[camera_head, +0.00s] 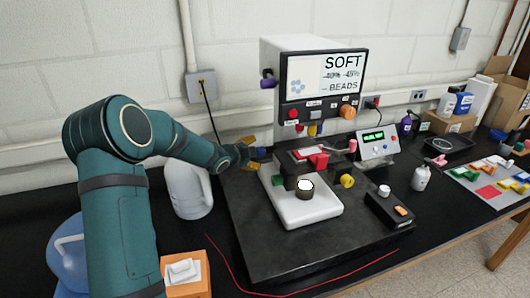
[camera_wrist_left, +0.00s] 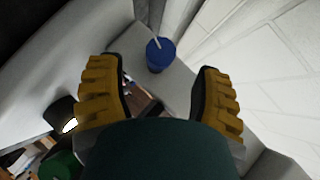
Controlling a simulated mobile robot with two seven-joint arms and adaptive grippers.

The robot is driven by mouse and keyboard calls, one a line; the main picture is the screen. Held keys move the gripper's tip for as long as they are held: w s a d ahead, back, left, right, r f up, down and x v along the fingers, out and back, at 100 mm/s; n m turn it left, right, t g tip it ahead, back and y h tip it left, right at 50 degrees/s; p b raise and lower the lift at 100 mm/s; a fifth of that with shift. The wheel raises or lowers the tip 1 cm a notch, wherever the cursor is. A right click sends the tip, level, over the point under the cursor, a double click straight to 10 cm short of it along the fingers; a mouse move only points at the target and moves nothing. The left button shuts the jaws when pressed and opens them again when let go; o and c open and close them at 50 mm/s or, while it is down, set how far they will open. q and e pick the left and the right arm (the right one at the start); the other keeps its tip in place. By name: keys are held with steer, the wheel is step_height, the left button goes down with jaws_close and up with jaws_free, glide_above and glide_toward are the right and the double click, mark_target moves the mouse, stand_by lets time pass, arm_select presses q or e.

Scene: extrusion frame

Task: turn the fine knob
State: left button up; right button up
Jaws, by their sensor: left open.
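My left gripper (camera_head: 249,153) is open, with its yellow fingers apart at the left side of the bench instrument (camera_head: 335,265). A small blue knob (camera_head: 261,152) shows just beyond the fingertips in the head view. In the left wrist view, a blue round knob (camera_wrist_left: 160,55) with a pale pin lies ahead of the gap between the fingers (camera_wrist_left: 163,88), apart from both. A yellow knob (camera_head: 347,181) is on the instrument's right side, and a purple knob (camera_head: 268,83) is high on its left. No readable label marks which knob is the fine one. My right gripper is not in view.
A white jug (camera_head: 188,190) stands close below my left forearm. An orange box (camera_head: 186,285) and a red cable (camera_head: 262,291) lie at the front. A control box with a green display (camera_head: 375,147) stands right of the instrument. The wall is close behind.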

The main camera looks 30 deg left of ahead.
mark_target(260, 152)
arm_select(q)
steer(key=x, duration=0.5)
steer(key=shift+s, duration=0.1)
jaws_close()
